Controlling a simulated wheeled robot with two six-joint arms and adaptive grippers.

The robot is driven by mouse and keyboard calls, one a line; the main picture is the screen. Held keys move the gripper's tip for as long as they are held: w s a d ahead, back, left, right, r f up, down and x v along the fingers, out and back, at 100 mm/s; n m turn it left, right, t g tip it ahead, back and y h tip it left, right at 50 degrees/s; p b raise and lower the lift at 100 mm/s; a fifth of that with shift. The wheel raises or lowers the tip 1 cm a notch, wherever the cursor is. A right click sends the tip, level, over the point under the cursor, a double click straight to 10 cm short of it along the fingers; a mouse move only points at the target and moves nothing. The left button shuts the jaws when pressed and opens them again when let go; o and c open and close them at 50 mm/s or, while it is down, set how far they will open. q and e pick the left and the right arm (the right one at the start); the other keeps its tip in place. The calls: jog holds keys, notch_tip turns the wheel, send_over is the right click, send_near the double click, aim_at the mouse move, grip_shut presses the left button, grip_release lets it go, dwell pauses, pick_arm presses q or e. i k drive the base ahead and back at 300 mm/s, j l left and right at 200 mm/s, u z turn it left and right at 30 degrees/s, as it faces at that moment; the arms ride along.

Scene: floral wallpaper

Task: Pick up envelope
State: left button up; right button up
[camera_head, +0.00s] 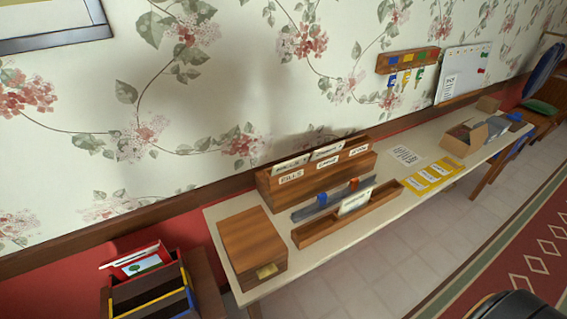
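A white envelope-like piece (355,202) stands upright in a long, low wooden rack (318,234) near the front edge of the long table. Behind it is a wooden sorter (313,184) with labelled slots, one reading BILLS. White pieces (291,165) stick up from the sorter's slots; I cannot tell whether they are envelopes or divider cards. Neither of my grippers is in view.
A wooden box (252,238) sits at the table's near left end. Yellow sheets (431,176), a white paper (405,155) and an open cardboard box (464,139) lie farther right. A key rack (408,60) hangs on the wall. Tiled floor (380,255) is clear in front.

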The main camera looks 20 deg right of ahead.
aim_at(356, 201)
jog(key=z, duration=1.35)
